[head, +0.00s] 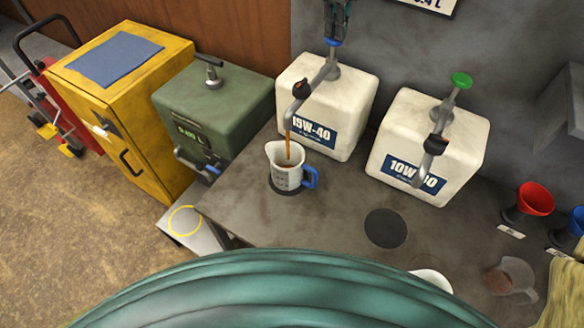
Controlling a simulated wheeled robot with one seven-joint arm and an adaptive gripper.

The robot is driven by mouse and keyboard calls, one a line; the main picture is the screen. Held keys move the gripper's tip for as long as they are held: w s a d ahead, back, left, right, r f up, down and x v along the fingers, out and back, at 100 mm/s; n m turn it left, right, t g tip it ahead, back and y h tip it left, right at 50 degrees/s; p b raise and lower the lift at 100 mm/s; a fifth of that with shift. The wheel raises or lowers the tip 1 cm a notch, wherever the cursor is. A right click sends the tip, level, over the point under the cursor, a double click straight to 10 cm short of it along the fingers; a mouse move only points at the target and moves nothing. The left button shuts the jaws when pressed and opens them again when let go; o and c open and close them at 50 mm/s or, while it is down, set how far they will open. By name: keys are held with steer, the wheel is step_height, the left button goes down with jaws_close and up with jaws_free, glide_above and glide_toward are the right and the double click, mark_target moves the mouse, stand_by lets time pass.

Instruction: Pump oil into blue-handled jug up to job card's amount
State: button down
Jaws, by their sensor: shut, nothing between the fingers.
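The white jug with the blue handle (286,179) stands upright on a dark round pad in front of the 15W-40 oil container (343,104). A brown stream of oil (288,143) falls from that container's spout into the jug. The level in the jug is too small to read. A card on the wall (432,3) is cut off by the picture's top edge and shows only an ending like "4 L".
The 10W container (430,140), with a green-knobbed pump, stands to the right; its label is partly covered by the spout. An empty dark pad (386,228) lies before it. A green tank (212,105) stands left. Red funnel (534,198) and clear jug (510,277) are at right.

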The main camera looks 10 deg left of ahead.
mark_target(334, 42)
steer(key=shift+f, duration=2)
steer(key=shift+r, duration=0.1)
steer(key=shift+r+p, duration=3.05)
steer(key=shift+r, duration=0.4)
